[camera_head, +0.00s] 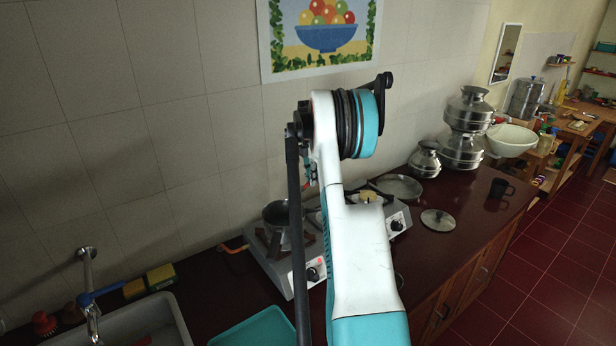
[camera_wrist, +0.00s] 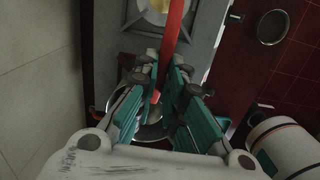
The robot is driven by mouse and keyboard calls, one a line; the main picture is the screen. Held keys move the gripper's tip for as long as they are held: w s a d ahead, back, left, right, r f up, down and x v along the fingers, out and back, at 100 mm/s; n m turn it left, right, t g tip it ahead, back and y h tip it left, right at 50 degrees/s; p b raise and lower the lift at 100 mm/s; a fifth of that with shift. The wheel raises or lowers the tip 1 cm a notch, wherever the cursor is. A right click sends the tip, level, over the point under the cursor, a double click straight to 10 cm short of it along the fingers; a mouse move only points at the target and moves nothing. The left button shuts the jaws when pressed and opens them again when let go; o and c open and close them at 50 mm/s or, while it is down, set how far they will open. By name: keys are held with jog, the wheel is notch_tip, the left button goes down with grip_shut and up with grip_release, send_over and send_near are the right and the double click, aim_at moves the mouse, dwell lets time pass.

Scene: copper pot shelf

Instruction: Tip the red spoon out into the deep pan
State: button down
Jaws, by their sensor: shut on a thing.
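The red spoon (camera_wrist: 174,34) is a long red bar in the wrist view, held between the fingers of my gripper (camera_wrist: 162,82). The gripper is shut on it. The spoon's lower end shows between the fingers, above a round metal pan (camera_wrist: 152,132) partly hidden by the fingers. In the head view, the deep pan (camera_head: 277,213) is dark and stands upright on the left burner of the stove, partly behind my arm. My arm hides most of my gripper there. I cannot tell whether the spoon touches the pan or what lies in it.
The stove (camera_head: 284,270) stands against the tiled wall, with a yellow item (camera_head: 368,197) on its right side. Metal pots (camera_head: 463,150), a lid (camera_head: 438,220) and a dark mug (camera_head: 499,190) stand to the right. A sink (camera_head: 150,322) and teal tray (camera_head: 255,330) are front left.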

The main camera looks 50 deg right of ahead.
jog(key=shift+s+d+y, duration=0.1)
jog(key=shift+d+y, duration=0.25)
jog(key=shift+y, duration=0.05)
jog(key=shift+r+p, duration=1.4)
jog(key=shift+r, duration=1.65)
jog(key=shift+f, duration=0.1)
